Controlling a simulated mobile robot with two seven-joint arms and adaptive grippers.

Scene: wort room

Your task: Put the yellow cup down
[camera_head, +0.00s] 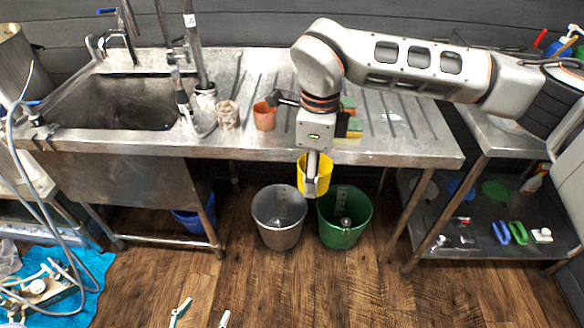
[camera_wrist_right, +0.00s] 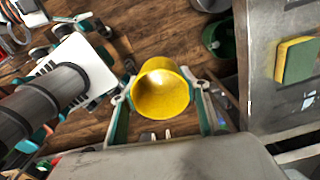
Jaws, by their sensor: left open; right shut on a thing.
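The yellow cup (camera_head: 322,180) hangs at the front edge of the metal counter, above the grey and green buckets in the head view. My right gripper (camera_head: 312,178) reaches down over the counter and is shut on the cup. In the right wrist view the round yellow cup (camera_wrist_right: 160,92) sits between both fingers, its inside facing the camera and looking empty. My left gripper (camera_head: 202,312) is open and empty above the wooden floor at the bottom of the head view; only its fingertips show.
A grey bucket (camera_head: 279,232) and a green bucket (camera_head: 345,232) stand on the floor. On the counter (camera_head: 400,151) are an orange cup (camera_head: 264,117), a beige cup (camera_head: 228,115) and sponges (camera_head: 355,127). A sink (camera_head: 115,102) lies left, a lower shelf (camera_head: 470,250) right.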

